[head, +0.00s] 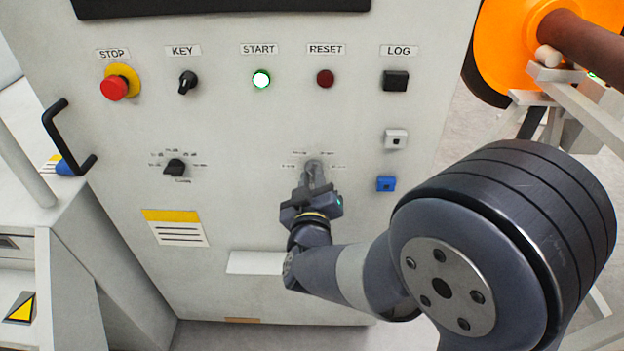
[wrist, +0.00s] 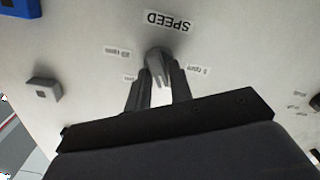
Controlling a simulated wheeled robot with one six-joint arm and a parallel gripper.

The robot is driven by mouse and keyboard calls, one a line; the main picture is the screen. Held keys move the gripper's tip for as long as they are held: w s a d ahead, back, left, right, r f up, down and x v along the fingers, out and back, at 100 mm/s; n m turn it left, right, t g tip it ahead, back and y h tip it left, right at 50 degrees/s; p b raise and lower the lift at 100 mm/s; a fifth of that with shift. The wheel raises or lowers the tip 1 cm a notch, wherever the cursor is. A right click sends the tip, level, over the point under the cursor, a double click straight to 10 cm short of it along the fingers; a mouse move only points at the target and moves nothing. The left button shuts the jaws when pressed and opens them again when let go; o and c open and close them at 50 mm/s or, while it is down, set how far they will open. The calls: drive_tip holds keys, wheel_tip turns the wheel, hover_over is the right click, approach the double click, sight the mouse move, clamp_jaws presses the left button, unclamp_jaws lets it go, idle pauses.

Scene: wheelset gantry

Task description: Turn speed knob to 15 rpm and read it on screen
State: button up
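In the head view my gripper (head: 315,182) covers most of the knob. The dark screen (head: 220,8) shows only its lower edge, so no reading is visible.
Another selector knob (head: 175,167) sits left.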

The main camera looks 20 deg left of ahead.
clamp_jaws()
drive_tip(key=shift+f+m, duration=0.1)
drive_tip(key=shift+m, duration=0.2)
drive_tip(key=shift+m+b, duration=0.8)
drive_tip(key=shift+b, duration=0.3)
drive_tip(key=m+b, duration=0.3)
drive_tip(key=m, duration=0.1)
drive_tip(key=shift+d+f+b, duration=0.1)
drive_tip(key=shift+b, duration=0.25)
drive_tip(key=m+b, duration=0.3)
drive_tip(key=m, duration=0.2)
drive_tip(key=shift+d, duration=0.1)
drive_tip(key=shift+m+b, duration=0.3)
drive_tip(key=shift+m, duration=0.2)
drive_tip(key=shift+o, duration=1.7)
unclamp_jaws()
drive_tip(key=shift+r, duration=0.2)
